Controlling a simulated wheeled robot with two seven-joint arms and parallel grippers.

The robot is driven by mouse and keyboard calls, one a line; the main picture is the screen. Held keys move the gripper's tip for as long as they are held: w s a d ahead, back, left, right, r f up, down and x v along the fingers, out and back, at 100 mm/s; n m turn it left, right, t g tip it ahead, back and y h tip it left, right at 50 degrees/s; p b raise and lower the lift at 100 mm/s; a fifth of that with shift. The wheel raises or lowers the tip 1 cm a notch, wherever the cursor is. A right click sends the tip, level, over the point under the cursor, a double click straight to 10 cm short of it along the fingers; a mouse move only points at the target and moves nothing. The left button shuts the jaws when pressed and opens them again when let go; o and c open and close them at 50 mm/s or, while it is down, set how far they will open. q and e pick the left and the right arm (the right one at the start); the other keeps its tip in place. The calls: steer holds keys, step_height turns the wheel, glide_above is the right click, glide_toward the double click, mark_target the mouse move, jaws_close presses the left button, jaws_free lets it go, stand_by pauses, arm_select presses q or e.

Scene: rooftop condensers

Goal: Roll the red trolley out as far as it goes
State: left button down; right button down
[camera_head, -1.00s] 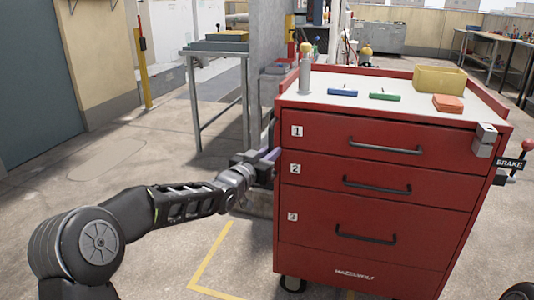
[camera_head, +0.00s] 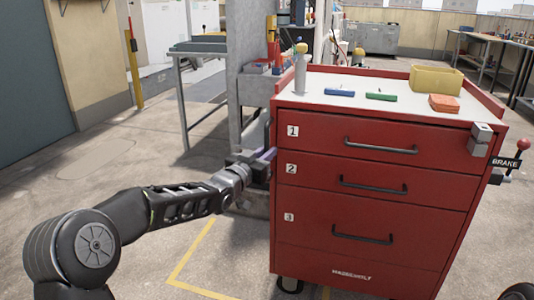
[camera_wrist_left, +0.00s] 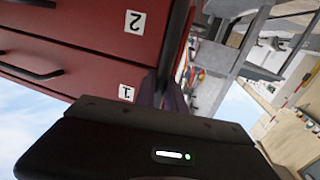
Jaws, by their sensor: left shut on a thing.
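The red trolley (camera_head: 365,270) stands upright in front of me, with three numbered drawers and dark bar handles. My left gripper (camera_head: 265,158) is at its left front edge, beside drawers 1 and 2. In the left wrist view the fingers (camera_wrist_left: 173,96) are shut on a dark upright bar handle (camera_wrist_left: 178,45) on the trolley's side. The fingers partly hide the grip. A brake lever with a red knob (camera_head: 523,145) and a "BRAKE" label stands at the trolley's right side. My right gripper is out of view.
A grey post (camera_head: 243,60) and a bench (camera_head: 199,47) stand behind left. A yellow floor line (camera_head: 195,250) runs left of the trolley; floor there is clear.

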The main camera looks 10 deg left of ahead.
arm_select(q)
steer(key=shift+a, duration=0.35)
steer(key=c, duration=1.4)
jaws_free()
steer(key=shift+a, duration=0.1)
steer(key=p+v, duration=0.1)
steer(key=v, duration=0.6)
steer(key=shift+s+p, duration=0.35)
steer(key=shift+a, duration=0.1)
